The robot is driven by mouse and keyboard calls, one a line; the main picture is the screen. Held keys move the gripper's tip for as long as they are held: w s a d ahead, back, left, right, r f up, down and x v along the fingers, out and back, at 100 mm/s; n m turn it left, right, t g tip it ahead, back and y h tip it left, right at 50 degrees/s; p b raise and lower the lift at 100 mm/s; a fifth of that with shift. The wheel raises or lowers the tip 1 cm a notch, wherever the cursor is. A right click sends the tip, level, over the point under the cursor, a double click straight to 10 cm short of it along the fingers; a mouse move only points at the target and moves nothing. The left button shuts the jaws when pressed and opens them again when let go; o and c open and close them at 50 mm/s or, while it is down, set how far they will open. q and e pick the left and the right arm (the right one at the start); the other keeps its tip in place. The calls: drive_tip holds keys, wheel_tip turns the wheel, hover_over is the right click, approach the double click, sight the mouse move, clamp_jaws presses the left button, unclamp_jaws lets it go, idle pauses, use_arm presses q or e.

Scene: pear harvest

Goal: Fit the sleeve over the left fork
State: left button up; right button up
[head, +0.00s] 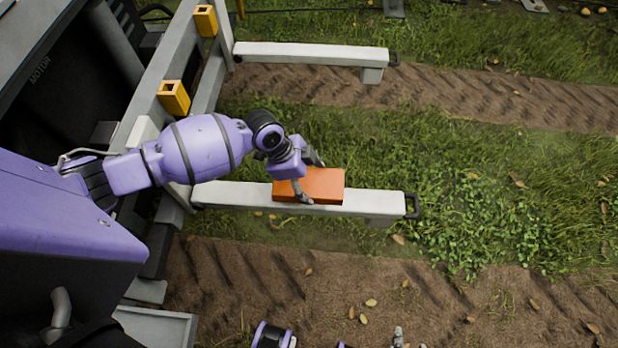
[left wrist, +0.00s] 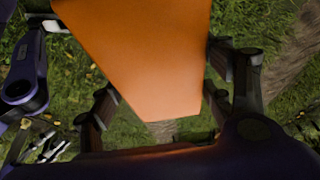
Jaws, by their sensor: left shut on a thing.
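The orange sleeve (head: 318,186) is in my left gripper (head: 309,178), which is shut on it with a finger on each side. In the head view the sleeve overlaps the middle of the nearer pale fork (head: 375,203). The fork's side face shows below the sleeve, and its bare tip lies to the right. I cannot tell whether the sleeve is above the fork or touching it. In the left wrist view the sleeve (left wrist: 150,55) fills the space between the fingers and hides what lies behind. My right gripper (head: 398,338) shows only partly at the bottom edge.
The farther pale fork (head: 310,54) is bare. Two yellow blocks (head: 174,97) (head: 206,20) sit on the grey frame (head: 160,90) at left. The nearer fork has a dark end loop (head: 413,206). Open grass and soil lie to the right.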

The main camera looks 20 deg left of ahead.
use_arm(q)
drive_tip(key=shift+f+b, duration=1.35)
drive_tip(key=shift+f, duration=0.6)
drive_tip(key=shift+f+b, duration=0.65)
drive_tip(key=shift+f, duration=0.45)
drive_tip(key=shift+f+b, duration=0.55)
drive_tip(key=shift+f, duration=0.4)
drive_tip(key=o, duration=1.4)
drive_tip(key=shift+o, duration=0.7)
